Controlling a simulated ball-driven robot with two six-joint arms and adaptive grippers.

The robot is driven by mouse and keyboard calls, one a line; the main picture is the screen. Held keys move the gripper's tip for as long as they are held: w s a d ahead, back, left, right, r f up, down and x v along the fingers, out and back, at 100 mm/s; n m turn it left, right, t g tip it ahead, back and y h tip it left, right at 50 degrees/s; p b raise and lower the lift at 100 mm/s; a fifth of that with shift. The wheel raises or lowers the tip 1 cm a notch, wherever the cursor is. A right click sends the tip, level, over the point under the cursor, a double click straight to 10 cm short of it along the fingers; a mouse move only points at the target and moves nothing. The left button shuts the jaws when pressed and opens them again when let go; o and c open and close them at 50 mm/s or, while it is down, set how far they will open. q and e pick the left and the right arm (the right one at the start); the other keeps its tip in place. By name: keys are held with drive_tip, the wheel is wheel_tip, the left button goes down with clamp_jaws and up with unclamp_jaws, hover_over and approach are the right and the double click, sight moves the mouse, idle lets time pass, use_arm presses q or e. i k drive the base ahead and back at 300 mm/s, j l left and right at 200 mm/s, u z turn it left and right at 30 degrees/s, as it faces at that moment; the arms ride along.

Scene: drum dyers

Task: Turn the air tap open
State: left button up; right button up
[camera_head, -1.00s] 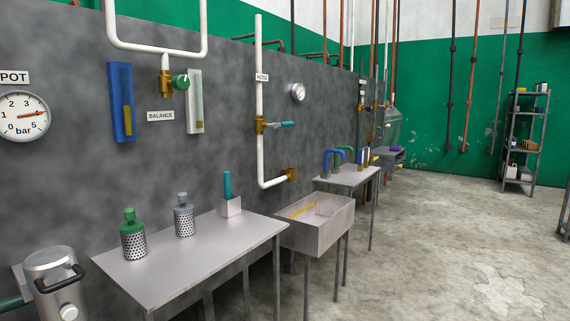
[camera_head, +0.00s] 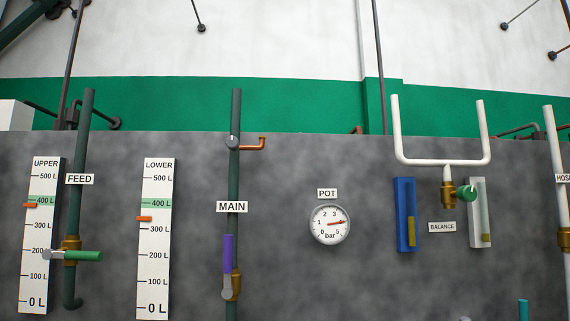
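No tap labelled air shows in the current head view. A tap with a green handle (camera_head: 84,255) sits on the dark pipe by the FEED label (camera_head: 80,179); its handle lies level, across the pipe. A tap with a purple handle (camera_head: 228,253) sits on the pipe under the MAIN label (camera_head: 232,206); its handle stands upright, along the pipe. A green knob (camera_head: 467,193) is on the brass valve under the white U-shaped pipe, by the BALANCE label (camera_head: 442,227). Neither of my grippers is in view.
The grey wall panel (camera_head: 290,270) fills the lower view. A white pipe (camera_head: 558,170) stands at the right edge.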

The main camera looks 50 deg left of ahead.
sight(233, 142)
drive_tip(key=u, duration=0.45)
drive_tip(key=j+u, duration=0.1)
drive_tip(key=u, duration=0.8)
drive_tip(key=j+u, duration=0.1)
drive_tip(key=u, duration=0.35)
drive_tip(key=i+l, duration=0.05)
